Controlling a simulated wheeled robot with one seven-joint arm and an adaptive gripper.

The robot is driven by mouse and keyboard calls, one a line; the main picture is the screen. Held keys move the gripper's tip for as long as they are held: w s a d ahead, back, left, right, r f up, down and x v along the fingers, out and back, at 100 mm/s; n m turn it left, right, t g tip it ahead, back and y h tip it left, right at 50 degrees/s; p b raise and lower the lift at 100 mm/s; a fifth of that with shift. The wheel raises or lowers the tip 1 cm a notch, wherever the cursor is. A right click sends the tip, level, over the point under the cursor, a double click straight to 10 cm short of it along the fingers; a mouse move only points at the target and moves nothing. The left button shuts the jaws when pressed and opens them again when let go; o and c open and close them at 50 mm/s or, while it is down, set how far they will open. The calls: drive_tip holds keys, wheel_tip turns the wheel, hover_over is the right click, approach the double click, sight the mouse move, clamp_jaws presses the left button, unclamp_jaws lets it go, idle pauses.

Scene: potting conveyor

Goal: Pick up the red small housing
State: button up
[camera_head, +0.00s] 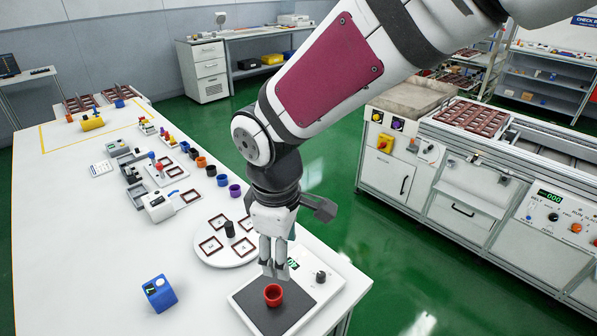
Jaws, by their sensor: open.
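The red small housing (273,294) is a small round open cup. It stands upright on the dark plate of the scale (298,321) at the near right corner of the white table. My gripper (274,273) points down just above and behind the housing in the picture. Its fingers look open and nothing shows between them. I cannot tell the exact gap between the fingertips and the housing's rim.
A round white plate (205,257) with several square frames and a dark post stands behind the scale. A blue device (159,293) sits to the left. Several coloured cups (201,162) line the table farther back. The table (60,230) is bare at left.

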drive_tip(key=a+f+n, duration=0.1)
drive_tip(key=a+f, duration=0.1)
drive_tip(key=b, duration=0.1)
hover_over(274, 298)
drive_tip(key=f, duration=0.8)
drive_tip(key=shift+s+d, duration=0.15)
drive_tip(key=shift+s, duration=0.2)
drive_tip(key=shift+w+f, duration=0.15)
drive_tip(key=shift+f, duration=1.2)
drive_tip(key=shift+w+f, duration=0.15)
drive_tip(key=shift+f, duration=1.2)
drive_tip(key=c, duration=0.9)
